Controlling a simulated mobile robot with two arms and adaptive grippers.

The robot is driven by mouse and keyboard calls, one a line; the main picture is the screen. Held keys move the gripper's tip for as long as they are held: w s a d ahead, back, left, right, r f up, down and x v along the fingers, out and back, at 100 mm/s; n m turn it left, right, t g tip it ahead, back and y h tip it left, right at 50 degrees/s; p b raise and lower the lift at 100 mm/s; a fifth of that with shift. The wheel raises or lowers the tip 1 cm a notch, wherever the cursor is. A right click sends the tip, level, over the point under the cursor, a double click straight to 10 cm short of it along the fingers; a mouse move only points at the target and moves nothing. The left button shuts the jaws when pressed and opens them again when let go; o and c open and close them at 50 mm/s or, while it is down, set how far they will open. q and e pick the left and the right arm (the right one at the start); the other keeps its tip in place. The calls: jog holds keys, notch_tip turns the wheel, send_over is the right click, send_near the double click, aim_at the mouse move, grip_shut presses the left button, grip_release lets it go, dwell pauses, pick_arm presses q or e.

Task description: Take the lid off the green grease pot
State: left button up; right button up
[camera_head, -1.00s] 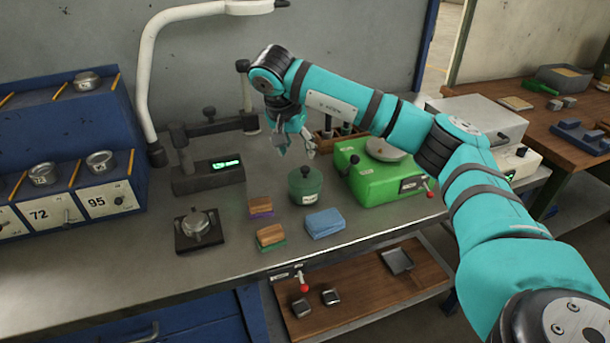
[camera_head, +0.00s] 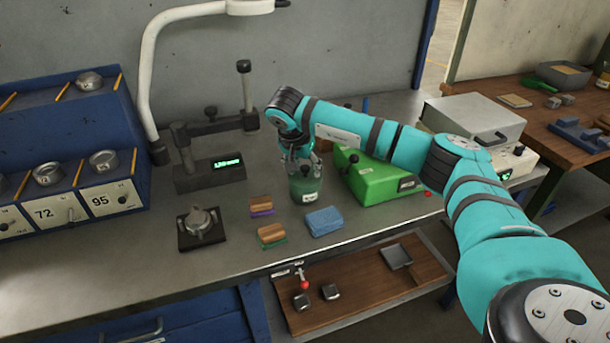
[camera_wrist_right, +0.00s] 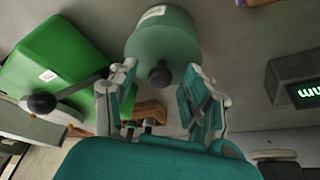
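The green grease pot (camera_head: 306,191) stands upright on the bench, and its top is partly covered by my gripper in the head view. In the right wrist view the pot (camera_wrist_right: 163,30) shows its green lid with a dark round knob (camera_wrist_right: 160,75). My right gripper (camera_head: 303,164) is directly above the pot, pointing down. In the right wrist view my right gripper (camera_wrist_right: 163,88) has its fingers spread, one on each side of the knob, with gaps between. My left gripper is not in view.
A bright green box with a dark ball-ended lever (camera_head: 380,183) stands close right of the pot. A blue block (camera_head: 324,221) and brushes with wooden backs (camera_head: 270,233) lie in front. A grey instrument with a green display (camera_head: 208,172) stands left.

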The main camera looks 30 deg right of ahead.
grip_shut()
